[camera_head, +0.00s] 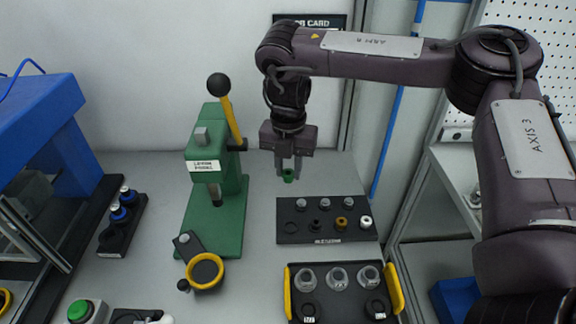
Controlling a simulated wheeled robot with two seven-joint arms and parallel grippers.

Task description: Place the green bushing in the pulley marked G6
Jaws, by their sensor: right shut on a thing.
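My right gripper (288,172) points down and is shut on the small green bushing (288,177). It holds the bushing above the back left of a dark bushing rack (290,238). A dark tray with yellow handles (345,306) stands in front of the rack. It holds several round parts: grey metal ones (337,278) in the back row and dark ones (375,308) with small white labels at the front. The labels are too small to read, so I cannot tell which is G6. My left gripper is not in view.
A green lever press (230,215) stands left of the rack, its black-knobbed lever (222,92) raised near my right arm. A yellow-ringed round part (205,271) lies before it. A holder with blue-ringed parts (122,222) and a blue machine (45,130) are at left.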

